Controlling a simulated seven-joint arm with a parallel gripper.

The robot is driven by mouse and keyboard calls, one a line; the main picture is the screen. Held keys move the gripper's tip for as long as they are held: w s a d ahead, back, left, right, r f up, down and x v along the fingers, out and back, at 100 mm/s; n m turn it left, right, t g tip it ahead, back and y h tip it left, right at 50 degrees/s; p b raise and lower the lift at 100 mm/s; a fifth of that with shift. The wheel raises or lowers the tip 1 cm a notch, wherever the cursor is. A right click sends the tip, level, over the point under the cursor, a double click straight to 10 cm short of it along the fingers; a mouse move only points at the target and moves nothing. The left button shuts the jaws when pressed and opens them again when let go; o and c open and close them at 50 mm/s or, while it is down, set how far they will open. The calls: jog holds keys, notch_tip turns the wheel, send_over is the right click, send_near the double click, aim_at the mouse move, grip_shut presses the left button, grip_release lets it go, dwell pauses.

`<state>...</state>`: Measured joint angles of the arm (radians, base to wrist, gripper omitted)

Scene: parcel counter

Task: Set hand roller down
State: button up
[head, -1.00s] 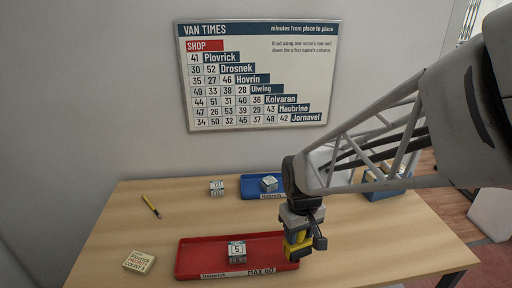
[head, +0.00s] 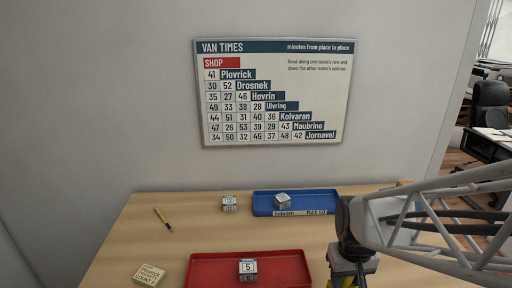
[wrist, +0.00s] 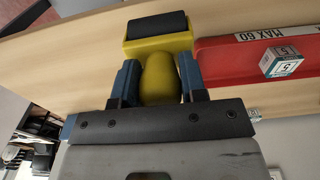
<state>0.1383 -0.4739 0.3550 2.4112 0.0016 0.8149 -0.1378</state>
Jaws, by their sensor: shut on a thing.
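The hand roller has a yellow body and handle with a dark roller (wrist: 157,25) at its far end. My gripper (wrist: 158,80) is shut on its yellow handle, a blue-grey finger on each side. In the head view my gripper (head: 350,272) is low in the picture, right of the red tray, and only a bit of yellow (head: 346,283) shows below it. In the wrist view the roller is over bare wooden table, beside the red tray's end. I cannot tell whether it touches the table.
The red tray (head: 215,270), marked MAX 60 in the wrist view, holds a parcel cube (head: 248,268). The blue tray (head: 316,200) behind holds another cube (head: 282,201).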

jog(key=w+d+f, duration=0.1)
jog(key=w+d, duration=0.1)
jog(key=w, duration=1.4)
jog(key=shift+f, duration=0.25)
jog(key=shift+f, duration=0.1)
jog(key=shift+f, duration=1.65)
jog(key=shift+s+f, duration=0.1)
jog(key=shift+f, duration=0.2)
jog(key=shift+f, duration=0.15)
jog(key=shift+c, duration=0.7)
jog(key=o, duration=1.1)
